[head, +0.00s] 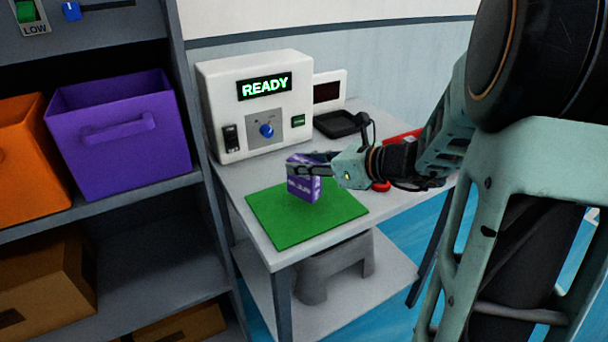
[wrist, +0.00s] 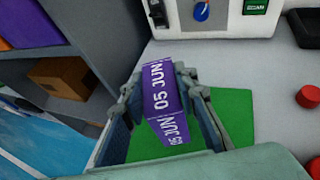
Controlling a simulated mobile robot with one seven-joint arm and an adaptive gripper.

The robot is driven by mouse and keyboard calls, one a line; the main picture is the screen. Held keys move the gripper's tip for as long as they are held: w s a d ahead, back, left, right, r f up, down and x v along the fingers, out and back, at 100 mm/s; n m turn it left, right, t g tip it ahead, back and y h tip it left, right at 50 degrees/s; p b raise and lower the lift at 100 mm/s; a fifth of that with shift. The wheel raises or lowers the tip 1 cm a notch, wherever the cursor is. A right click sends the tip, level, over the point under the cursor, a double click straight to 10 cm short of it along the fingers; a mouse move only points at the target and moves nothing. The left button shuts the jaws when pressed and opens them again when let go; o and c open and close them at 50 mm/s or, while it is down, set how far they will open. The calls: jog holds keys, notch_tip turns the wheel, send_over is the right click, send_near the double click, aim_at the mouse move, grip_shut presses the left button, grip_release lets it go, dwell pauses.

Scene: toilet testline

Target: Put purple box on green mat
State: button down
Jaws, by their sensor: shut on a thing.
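The purple box (head: 304,184) is small, with white "05 JUN" print that reads clearly in the wrist view (wrist: 160,90). My gripper (head: 308,162) is shut on it, with a finger on each side in the wrist view (wrist: 163,78). The box is roughly upright over the back-middle part of the green mat (head: 280,222). I cannot tell whether its underside touches the mat or is slightly above it. The mat lies flat at the front of the white table, and it also shows below the fingers in the wrist view (wrist: 235,108).
A white machine (head: 255,105) reading "READY" stands behind the mat. A black tray (head: 338,124) and red round items (head: 381,186) are to the right. A shelf with a large purple bin (head: 125,135) and an orange bin (head: 30,165) is at the left.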

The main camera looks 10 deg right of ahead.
jog(key=shift+f, duration=1.35)
jog(key=shift+b, duration=0.3)
jog(key=shift+f, duration=0.2)
jog(key=c, duration=1.5)
grip_release()
jog(key=shift+c, duration=0.2)
jog(key=shift+r, duration=0.15)
jog(key=shift+s+d+r, duration=0.1)
jog(key=shift+d+r, duration=0.05)
jog(key=shift+r, duration=0.05)
jog(key=p+v, duration=0.2)
jog(key=v, duration=0.9)
jog(key=shift+s+p, duration=0.3)
jog(key=shift+s, duration=0.1)
